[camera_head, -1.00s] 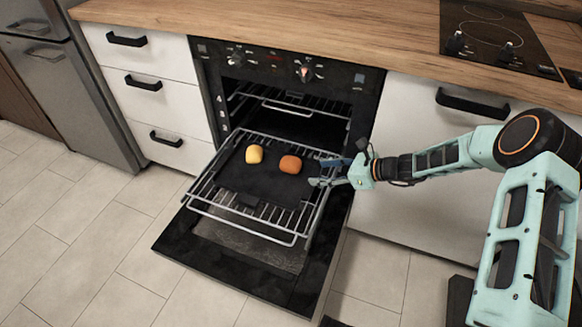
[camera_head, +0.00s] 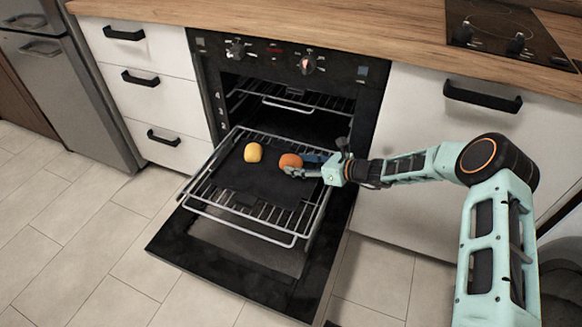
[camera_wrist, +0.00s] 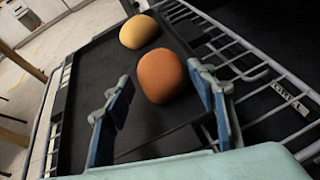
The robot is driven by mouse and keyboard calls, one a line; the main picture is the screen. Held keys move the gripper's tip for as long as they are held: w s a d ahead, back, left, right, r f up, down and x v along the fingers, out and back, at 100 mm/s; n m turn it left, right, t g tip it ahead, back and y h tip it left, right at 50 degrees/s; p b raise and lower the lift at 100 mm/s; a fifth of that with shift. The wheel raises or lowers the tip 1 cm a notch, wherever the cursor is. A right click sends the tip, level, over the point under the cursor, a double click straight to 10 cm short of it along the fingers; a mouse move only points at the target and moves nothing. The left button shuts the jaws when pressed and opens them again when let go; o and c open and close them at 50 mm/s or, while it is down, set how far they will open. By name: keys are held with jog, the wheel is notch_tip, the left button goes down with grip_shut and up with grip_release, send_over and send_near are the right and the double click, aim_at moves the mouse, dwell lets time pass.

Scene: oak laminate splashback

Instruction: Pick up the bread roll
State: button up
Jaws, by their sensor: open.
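Two rounded rolls rest on a black tray (camera_head: 236,182) on the pulled-out oven rack. The orange-brown bread roll (camera_head: 290,161) is on the right, and the yellow one (camera_head: 253,152) is to its left. The pictures do not tell which one the task names. My gripper (camera_head: 303,166) reaches in from the right at the orange-brown roll and partly covers its right side in the head view. In the wrist view my open gripper (camera_wrist: 163,103) has a finger on each side of the near end of the orange-brown roll (camera_wrist: 162,75). The yellow roll (camera_wrist: 138,31) lies farther off.
The wire rack (camera_head: 206,208) extends over the lowered oven door (camera_head: 220,264), with its raised rails around the tray. The oven front (camera_head: 276,62) and a white cabinet (camera_head: 420,150) stand behind my arm. The tiled floor at left is clear.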

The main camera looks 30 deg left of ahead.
jog(key=shift+x, duration=0.8)
jog(key=shift+r, duration=0.1)
jog(key=shift+c, duration=0.4)
jog(key=c, duration=0.9)
jog(key=shift+o, duration=0.2)
